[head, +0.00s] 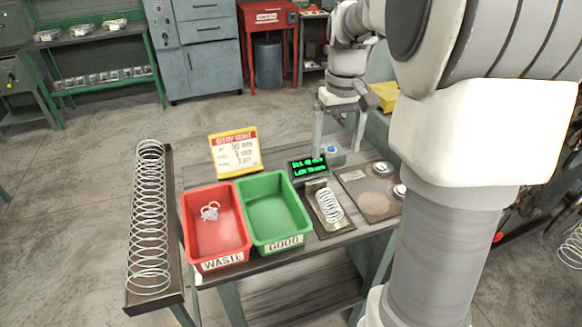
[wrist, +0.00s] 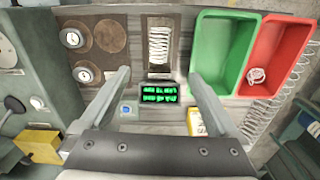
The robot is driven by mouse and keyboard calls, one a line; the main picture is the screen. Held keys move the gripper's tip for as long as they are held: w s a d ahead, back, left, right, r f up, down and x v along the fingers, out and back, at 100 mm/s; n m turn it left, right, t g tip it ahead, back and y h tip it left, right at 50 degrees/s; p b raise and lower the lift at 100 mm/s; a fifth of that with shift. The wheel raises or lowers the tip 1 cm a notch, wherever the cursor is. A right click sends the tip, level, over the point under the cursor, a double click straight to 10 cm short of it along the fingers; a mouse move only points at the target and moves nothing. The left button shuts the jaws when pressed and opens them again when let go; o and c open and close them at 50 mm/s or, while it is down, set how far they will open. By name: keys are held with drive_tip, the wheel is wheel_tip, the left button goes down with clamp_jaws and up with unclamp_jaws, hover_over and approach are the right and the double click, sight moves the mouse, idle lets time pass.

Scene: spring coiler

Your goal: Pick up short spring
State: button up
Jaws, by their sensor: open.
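A short silvery spring (head: 328,205) lies on a small brown plate (head: 314,187) on the workbench, right of the green bin. The spring also shows in the wrist view (wrist: 158,46), at the top centre beyond the fingertips. My gripper (head: 338,148) is open and empty, above the back of the bench near the green-lit display. In the wrist view its two fingers (wrist: 158,74) stand wide apart, with the display between them and the spring further ahead. No finger touches the spring.
A red WASTE bin (head: 218,243) holds a small tangled coil. The green GOOD bin (head: 273,212) looks empty. A display (head: 309,167), a yellow-framed sign (head: 235,155) and a plate with round discs (head: 372,200) surround the spring. A long spring (head: 150,215) lies on a rack at left.

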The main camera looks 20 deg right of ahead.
sight(330, 199)
wheel_tip(330, 199, down, 18)
drive_tip(key=shift+s+d+r+b, duration=0.1)
drive_tip(key=shift+r+b, duration=0.1)
drive_tip(key=shift+b, duration=0.85)
drive_tip(key=shift+c, duration=0.3)
clamp_jaws()
drive_tip(key=shift+r, duration=0.1)
drive_tip(key=shift+r, duration=0.55)
drive_tip(key=r, duration=0.2)
drive_tip(key=d+r, duration=0.1)
drive_tip(key=shift+s+r+p, duration=0.25)
drive_tip(key=shift+r+p, duration=0.05)
drive_tip(key=shift+r, duration=0.05)
drive_tip(key=s+d+r, duration=0.5)
drive_tip(key=d+r, duration=0.1)
drive_tip(key=d, duration=0.3)
drive_tip(key=shift+s, duration=0.2)
